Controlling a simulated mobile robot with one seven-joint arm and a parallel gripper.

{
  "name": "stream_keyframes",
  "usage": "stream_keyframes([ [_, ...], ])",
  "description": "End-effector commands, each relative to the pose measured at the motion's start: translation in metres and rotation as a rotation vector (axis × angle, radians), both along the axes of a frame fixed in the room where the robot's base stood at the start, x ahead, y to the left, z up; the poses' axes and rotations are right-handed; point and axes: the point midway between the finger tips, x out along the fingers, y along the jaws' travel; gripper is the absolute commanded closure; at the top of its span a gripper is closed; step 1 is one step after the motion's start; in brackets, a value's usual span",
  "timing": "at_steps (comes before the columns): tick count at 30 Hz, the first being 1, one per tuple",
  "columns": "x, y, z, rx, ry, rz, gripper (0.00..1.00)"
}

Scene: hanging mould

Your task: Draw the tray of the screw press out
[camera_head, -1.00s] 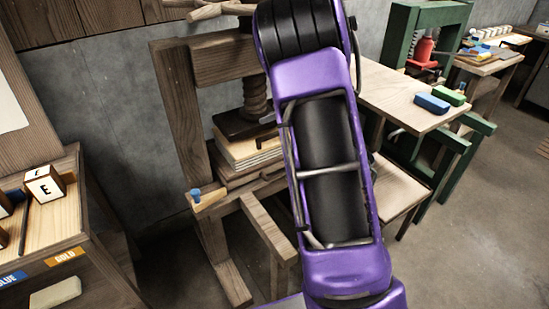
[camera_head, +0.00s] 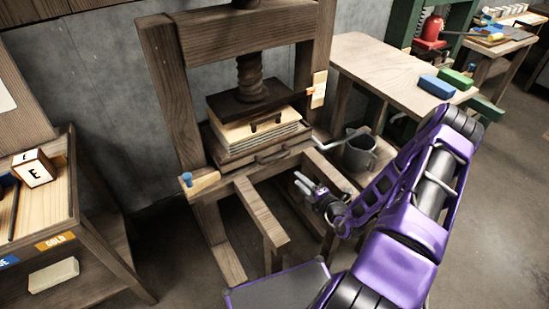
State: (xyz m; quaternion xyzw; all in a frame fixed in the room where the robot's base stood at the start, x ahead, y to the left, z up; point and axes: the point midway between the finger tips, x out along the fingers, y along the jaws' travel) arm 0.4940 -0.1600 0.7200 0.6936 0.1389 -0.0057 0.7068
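The wooden screw press (camera_head: 165,75) stands against the wall, left of centre. Its screw (camera_head: 250,80) comes down to a dark platen (camera_head: 250,104) over a stack of pale boards (camera_head: 253,128). The tray (camera_head: 237,160) lies under the stack, inside the press, with a handle (camera_head: 272,154) on its front. Two wooden rails (camera_head: 262,213) reach forward below it. My gripper (camera_head: 301,182) is in front of the press, right of and lower in the picture than the handle, apart from it. Its fingers look parted, with nothing between them.
A blue-topped peg (camera_head: 187,178) sits at the press's left front. A grey jug (camera_head: 360,153) stands on a low shelf to the right. A wooden table (camera_head: 385,70) with a blue block (camera_head: 436,87) is beyond. A bench (camera_head: 60,215) stands left.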

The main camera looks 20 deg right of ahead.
Motion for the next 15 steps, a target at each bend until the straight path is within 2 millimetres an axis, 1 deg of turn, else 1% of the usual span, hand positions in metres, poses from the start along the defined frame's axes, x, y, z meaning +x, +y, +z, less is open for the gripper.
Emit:
stream_keyframes([
  [5,0.022,0.006,-0.006,-0.001,-0.001,0.004,0.66],
  [15,0.094,0.02,-0.022,-0.004,-0.001,0.006,0.66],
])
